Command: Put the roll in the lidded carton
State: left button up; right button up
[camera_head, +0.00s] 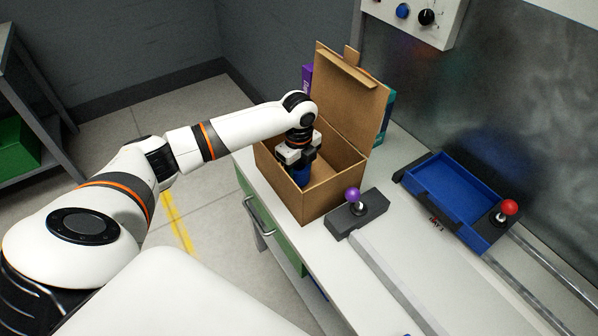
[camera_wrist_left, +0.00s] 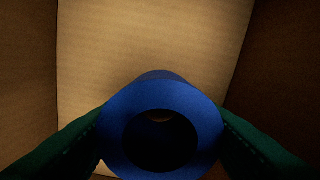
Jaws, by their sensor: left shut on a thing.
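The lidded carton (camera_head: 327,188) is a brown cardboard box on the bench, with its lid (camera_head: 352,95) standing open at the back. My left gripper (camera_head: 299,168) points down inside the carton's opening and is shut on the blue roll. The roll (camera_head: 301,177) shows only in part in the head view, below the fingers. In the left wrist view the roll (camera_wrist_left: 117,128) is held upright between both fingers, its open end facing the camera, with cardboard walls around it. I cannot tell whether the roll touches the carton's floor. My right gripper is not in view.
A dark block with a purple-knobbed lever (camera_head: 353,195) stands close to the carton's right side. A blue tray (camera_head: 447,192) and a red-knobbed lever (camera_head: 509,208) lie further right. Purple and teal items stand behind the lid. The bench front is clear.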

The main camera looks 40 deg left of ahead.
pick_arm(q)
jog(key=shift+f, duration=0.8)
jog(key=shift+f, duration=0.1)
jog(key=o, duration=1)
jog(key=shift+r, duration=0.3)
notch_tip(320, 180, up, 12)
jog(key=shift+f, duration=0.15)
